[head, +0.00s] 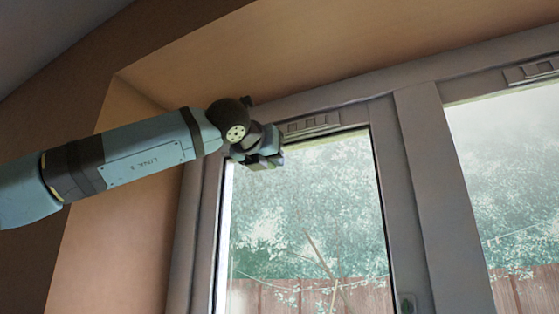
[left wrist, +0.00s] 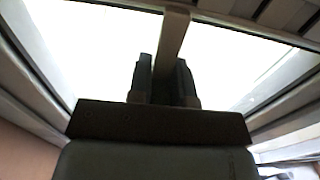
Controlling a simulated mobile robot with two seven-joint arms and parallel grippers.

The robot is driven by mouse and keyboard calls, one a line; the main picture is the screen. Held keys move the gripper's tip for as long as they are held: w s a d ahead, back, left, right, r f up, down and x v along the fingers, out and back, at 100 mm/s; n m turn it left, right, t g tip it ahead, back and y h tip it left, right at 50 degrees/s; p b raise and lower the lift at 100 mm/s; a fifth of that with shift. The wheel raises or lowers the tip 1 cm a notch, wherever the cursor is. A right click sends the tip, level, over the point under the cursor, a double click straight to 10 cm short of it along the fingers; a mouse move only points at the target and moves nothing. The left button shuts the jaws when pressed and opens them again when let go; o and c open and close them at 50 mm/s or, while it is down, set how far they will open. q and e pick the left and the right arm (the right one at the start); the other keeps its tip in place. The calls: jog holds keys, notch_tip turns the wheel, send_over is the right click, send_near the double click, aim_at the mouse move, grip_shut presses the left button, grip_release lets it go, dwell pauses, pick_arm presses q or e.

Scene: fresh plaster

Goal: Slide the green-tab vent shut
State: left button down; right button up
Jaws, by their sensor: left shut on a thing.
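A slotted grey vent (head: 312,125) sits in the top rail of the left window. My left gripper (head: 270,160) is at the left end of this vent, just below it, in the upper left corner of the window. In the left wrist view my left gripper (left wrist: 165,78) has its dark fingers shut on a narrow grey-brown tab (left wrist: 174,35), which comes down between them from a bar at the top. No green shows on this tab in that view. The gripper hides the vent's left end in the head view. My right gripper is not in view.
A second slotted vent (head: 532,71) sits above the right window pane, at the right edge. A grey post (head: 428,190) divides the panes. A window handle (head: 407,303) is low on the frame. The tan wall recess (head: 135,200) is close to my left arm.

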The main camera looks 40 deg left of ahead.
pick_arm(q)
jog(key=shift+s+a, duration=0.1)
jog(key=shift+a, duration=0.25)
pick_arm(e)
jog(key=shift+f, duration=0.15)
pick_arm(q)
jog(key=c, duration=1)
grip_release()
jog(key=shift+c, duration=0.2)
jog(key=shift+a, duration=0.15)
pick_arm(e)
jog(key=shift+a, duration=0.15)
pick_arm(q)
jog(key=shift+s+d, duration=0.3)
jog(key=shift+s, duration=0.2)
jog(key=b+v, duration=0.4)
jog(key=v, duration=0.8)
jog(key=shift+s, duration=0.45)
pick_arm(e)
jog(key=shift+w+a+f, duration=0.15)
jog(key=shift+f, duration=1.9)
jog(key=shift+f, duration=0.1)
